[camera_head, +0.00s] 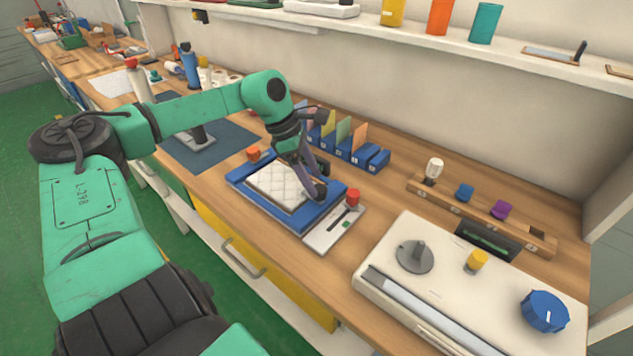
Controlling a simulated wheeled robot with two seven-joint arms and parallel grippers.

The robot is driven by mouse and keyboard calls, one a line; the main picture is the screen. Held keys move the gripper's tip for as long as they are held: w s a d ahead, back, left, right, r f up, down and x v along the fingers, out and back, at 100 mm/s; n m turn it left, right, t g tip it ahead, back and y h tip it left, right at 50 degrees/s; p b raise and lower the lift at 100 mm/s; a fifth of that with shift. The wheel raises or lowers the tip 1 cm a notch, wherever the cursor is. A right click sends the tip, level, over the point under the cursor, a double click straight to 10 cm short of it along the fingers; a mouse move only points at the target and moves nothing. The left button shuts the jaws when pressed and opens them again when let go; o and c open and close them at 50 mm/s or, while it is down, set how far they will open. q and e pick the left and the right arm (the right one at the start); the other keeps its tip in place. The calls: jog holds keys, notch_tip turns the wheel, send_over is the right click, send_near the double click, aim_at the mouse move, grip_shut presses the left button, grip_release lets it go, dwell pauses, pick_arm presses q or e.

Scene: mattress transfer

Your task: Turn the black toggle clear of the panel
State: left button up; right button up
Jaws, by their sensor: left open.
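My left gripper (318,181) is open and points down over the right end of a blue frame (303,225). A white quilted panel (272,187) lies in the frame, partly covered by my gripper. I cannot make out a black toggle for certain; dark gripper parts cover the panel's far right edge, where it may be hidden. Red knobs stand at the frame's back left (254,154) and beside its right end (353,197). My right gripper is not in view.
A light plate with a dark slot (335,227) adjoins the frame's right end. Blue bins with coloured cards (343,146) stand close behind. A white console (450,285) with a grey dial and blue knob is at the right. A dark mat (205,150) lies left.

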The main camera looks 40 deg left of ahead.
pick_arm(q)
jog(key=shift+x, duration=1.4)
grip_shut()
